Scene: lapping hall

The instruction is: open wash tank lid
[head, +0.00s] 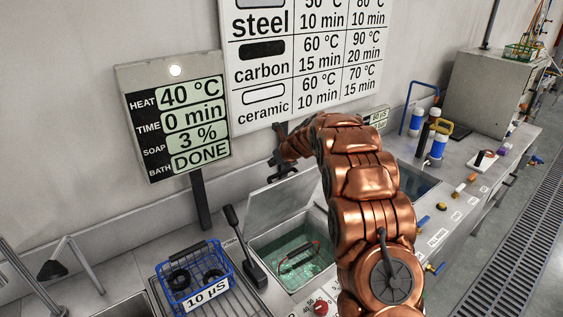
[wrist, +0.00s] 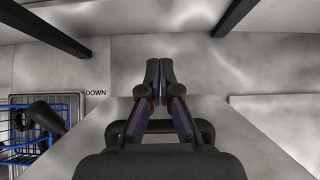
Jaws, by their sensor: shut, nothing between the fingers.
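The wash tank lid (head: 287,205) is a flat grey panel. In the head view it stands raised at a steep tilt along the tank's wall side, leaving the wash tank (head: 262,240) uncovered. Greenish water (head: 310,268) and a dark basket handle show inside. My gripper (head: 284,173) is at the lid's upper edge, partly hidden by my arm; I cannot tell whether they touch. In the wrist view my gripper (wrist: 158,70) has its fingertips together with nothing between them. The grey panel below it there looks like the lid (wrist: 100,130).
A black-knobbed lever (head: 231,217) stands left of the tank. A blue wire basket (head: 222,270) with dark rings sits further left. A display sign (head: 175,117) reading DONE stands on a post behind. Blue-and-white bottles (head: 438,146) stand on the right.

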